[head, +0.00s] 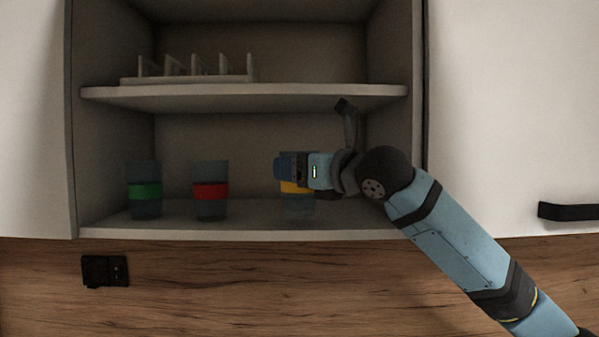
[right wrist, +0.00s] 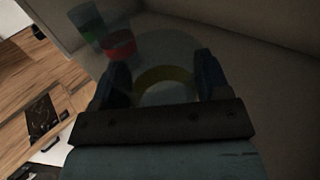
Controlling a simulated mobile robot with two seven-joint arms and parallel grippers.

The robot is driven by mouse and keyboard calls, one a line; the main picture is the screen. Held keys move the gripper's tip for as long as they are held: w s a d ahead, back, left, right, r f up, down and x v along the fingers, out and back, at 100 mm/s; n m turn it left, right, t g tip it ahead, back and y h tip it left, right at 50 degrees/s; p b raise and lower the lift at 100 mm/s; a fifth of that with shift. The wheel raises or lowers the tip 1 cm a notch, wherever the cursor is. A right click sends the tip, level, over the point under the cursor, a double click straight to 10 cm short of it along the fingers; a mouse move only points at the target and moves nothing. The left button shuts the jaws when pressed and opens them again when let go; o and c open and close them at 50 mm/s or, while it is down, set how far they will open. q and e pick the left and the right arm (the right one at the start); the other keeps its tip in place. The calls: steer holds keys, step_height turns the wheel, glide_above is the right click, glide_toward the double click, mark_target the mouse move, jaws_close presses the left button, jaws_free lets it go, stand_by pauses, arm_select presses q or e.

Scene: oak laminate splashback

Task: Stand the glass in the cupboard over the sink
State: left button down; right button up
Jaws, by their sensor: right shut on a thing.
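The open cupboard (head: 250,236) has two shelf levels. A clear glass with a yellow band (head: 296,187) is at the right part of the lower shelf, partly hidden behind my right gripper (head: 283,168). In the right wrist view the yellow-banded glass (right wrist: 165,76) is between the two fingers of the right gripper (right wrist: 166,82), which is shut on it. The glass looks upright, at or just above the shelf board; I cannot tell whether its base touches. My left gripper is not in view.
A glass with a green band (head: 144,190) and one with a red band (head: 210,190) stand left on the lower shelf. A white rack (head: 190,72) sits on the upper shelf (head: 250,97). A black socket (head: 105,270) is on the wood splashback. A closed white door (head: 510,110) is at right.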

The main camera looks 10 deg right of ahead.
steer(key=shift+w+f, duration=0.15)
steer(key=shift+f, duration=0.3)
steer(key=shift+w+d+f+p, duration=0.1)
steer(key=shift+w+f+p, duration=0.15)
steer(key=shift+p, duration=0.15)
steer(key=shift+w, duration=0.1)
steer(key=shift+f, duration=0.25)
steer(key=o, duration=1.1)
steer(key=shift+r, duration=0.1)
